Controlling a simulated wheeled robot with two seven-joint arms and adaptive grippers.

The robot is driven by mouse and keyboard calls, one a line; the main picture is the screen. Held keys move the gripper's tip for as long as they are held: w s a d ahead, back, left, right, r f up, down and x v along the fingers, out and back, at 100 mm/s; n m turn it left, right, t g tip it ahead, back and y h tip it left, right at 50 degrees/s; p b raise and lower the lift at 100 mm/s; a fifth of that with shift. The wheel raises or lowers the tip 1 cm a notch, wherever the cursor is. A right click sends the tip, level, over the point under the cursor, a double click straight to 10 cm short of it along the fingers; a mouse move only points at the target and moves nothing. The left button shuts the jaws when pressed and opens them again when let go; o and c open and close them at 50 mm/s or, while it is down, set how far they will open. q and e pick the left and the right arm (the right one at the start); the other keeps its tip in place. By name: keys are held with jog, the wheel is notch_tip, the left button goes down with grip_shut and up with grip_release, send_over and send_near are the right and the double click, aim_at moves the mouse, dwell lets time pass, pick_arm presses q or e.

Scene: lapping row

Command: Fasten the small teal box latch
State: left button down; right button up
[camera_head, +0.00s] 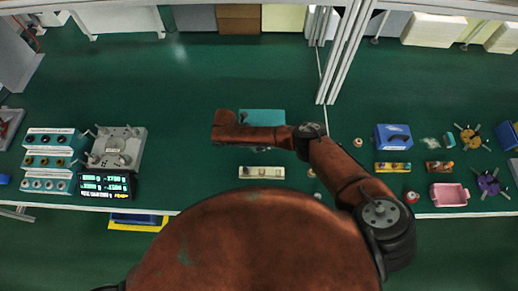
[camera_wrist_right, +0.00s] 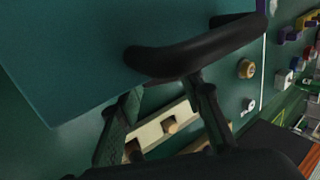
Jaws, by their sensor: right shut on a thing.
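The small teal box (camera_head: 262,116) sits on the green bench, partly covered by my right forearm in the head view. In the right wrist view its teal face (camera_wrist_right: 70,50) fills the upper left. A thick black curved bar (camera_wrist_right: 185,57), which looks like its latch, runs along the box's near edge. My right gripper (camera_wrist_right: 165,85) has its two fingers at this bar and is shut on it. The exact contact is hidden behind the bar. Whether the latch is seated I cannot tell. My left gripper is out of view.
A pale strip with wooden pegs (camera_head: 262,172) lies just in front of the box. Small round knobs (camera_wrist_right: 247,68) lie to its right. A blue box (camera_head: 393,137) and a pink tray (camera_head: 449,195) stand further right; a grey fixture (camera_head: 117,147) stands left. The bench behind is clear.

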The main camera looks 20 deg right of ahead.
jog(key=shift+a+f+h+b, duration=0.1)
jog(key=shift+h+b, duration=0.3)
jog(key=shift+b, duration=0.15)
jog(key=o, duration=1.2)
jog(key=shift+c, duration=0.2)
jog(key=v, duration=1.2)
jog(key=shift+w, duration=0.1)
jog(key=shift+c, duration=0.7)
